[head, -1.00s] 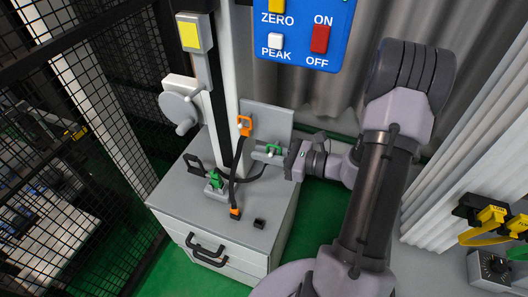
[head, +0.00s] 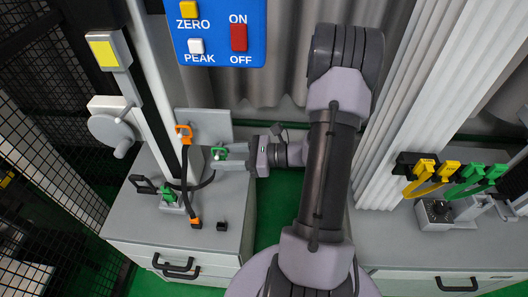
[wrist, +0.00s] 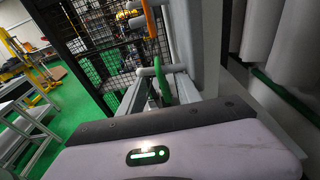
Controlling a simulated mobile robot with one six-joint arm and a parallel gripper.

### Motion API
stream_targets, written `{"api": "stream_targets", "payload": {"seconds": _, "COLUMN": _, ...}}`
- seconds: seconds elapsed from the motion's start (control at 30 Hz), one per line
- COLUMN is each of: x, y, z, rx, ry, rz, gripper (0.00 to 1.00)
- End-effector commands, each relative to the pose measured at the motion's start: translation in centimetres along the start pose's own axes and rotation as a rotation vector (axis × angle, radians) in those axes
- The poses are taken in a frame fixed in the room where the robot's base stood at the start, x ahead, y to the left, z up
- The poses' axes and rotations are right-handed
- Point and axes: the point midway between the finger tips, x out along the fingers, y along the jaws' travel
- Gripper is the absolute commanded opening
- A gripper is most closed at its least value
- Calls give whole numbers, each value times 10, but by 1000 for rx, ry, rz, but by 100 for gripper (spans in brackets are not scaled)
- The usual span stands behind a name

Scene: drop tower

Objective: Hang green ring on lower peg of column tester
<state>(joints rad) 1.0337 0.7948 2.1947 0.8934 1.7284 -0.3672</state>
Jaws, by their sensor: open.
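The column tester is a tall pale column (head: 157,80) on a grey cabinet at the left of the head view. A green ring (head: 219,152) shows at a lower peg beside the column, close to my fingertips. In the wrist view the green ring (wrist: 162,82) is a curved band hanging by a grey bar, close to my fingers. I cannot tell how far it sits on the peg. My gripper (head: 228,161) reaches in from the right and is open; its fingers are by the ring. An orange piece (head: 184,133) is higher on the column.
A grey cabinet top (head: 130,215) carries a green clamp-like part (head: 170,194) and a small black block (head: 222,225). A black cable runs down to a lower orange piece (head: 195,223). Yellow rings (head: 425,178) and more green rings (head: 470,180) hang at the right. A mesh fence stands left.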

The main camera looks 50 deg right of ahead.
Motion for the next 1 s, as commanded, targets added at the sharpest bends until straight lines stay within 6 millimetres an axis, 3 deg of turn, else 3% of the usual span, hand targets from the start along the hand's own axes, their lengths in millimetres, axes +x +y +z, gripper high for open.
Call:
{"api": "stream_targets", "payload": {"seconds": 0.03, "x": -15, "y": -3, "z": 7, "rx": 0, "ry": -6, "rz": -14, "gripper": 39}}
{"api": "stream_targets", "payload": {"seconds": 0.4, "x": -107, "y": 1, "z": 3, "rx": 5, "ry": -2, "rz": -5, "gripper": 39}}
{"api": "stream_targets", "payload": {"seconds": 0.6, "x": -129, "y": 2, "z": 0, "rx": 5, "ry": -1, "rz": -1, "gripper": 39}}
{"api": "stream_targets", "payload": {"seconds": 0.73, "x": -128, "y": 3, "z": 1, "rx": -1, "ry": 5, "rz": 10, "gripper": 39}}
{"api": "stream_targets", "payload": {"seconds": 0.83, "x": -106, "y": 18, "z": 22, "rx": -88, "ry": 83, "rz": 127, "gripper": 39}}
{"api": "stream_targets", "payload": {"seconds": 0.93, "x": -64, "y": 62, "z": 61, "rx": -312, "ry": 260, "rz": 387, "gripper": 39}}
{"api": "stream_targets", "payload": {"seconds": 1.0, "x": -41, "y": 103, "z": 86, "rx": -532, "ry": 401, "rz": 582, "gripper": 39}}
